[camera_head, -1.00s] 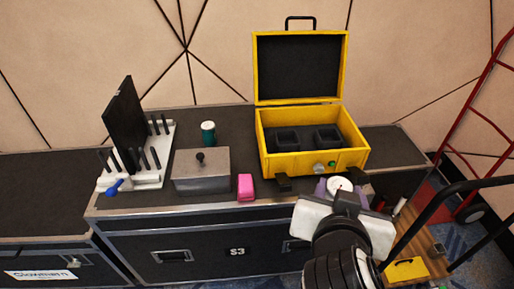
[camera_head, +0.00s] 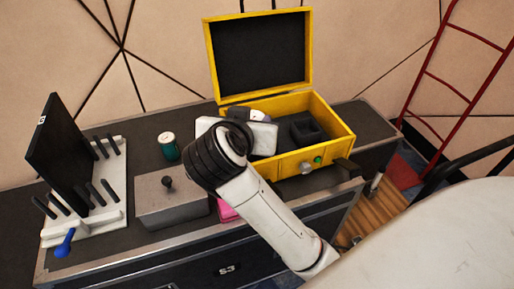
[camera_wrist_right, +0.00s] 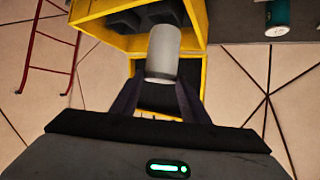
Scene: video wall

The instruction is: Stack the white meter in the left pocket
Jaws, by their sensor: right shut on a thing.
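The white meter (camera_wrist_right: 163,55), a pale cylinder, is held between the two dark fingers of my right gripper (camera_wrist_right: 160,76). In the head view my right gripper (camera_head: 243,116) is over the left part of the open yellow case (camera_head: 331,152). A white bit of the meter (camera_head: 258,113) shows beyond it. The left pocket is mostly hidden behind my gripper in the head view. In the right wrist view the meter partly covers a dark pocket (camera_wrist_right: 160,14). I cannot tell the meter's height above it. The right pocket (camera_head: 308,131) looks empty. My left gripper is not in view.
The case's raised lid (camera_head: 261,55) stands behind. A grey box with a knob (camera_head: 172,202), a teal cup (camera_head: 168,147), a partly hidden pink block (camera_head: 227,212) and a white peg rack holding a black panel (camera_head: 71,150) are left of the case.

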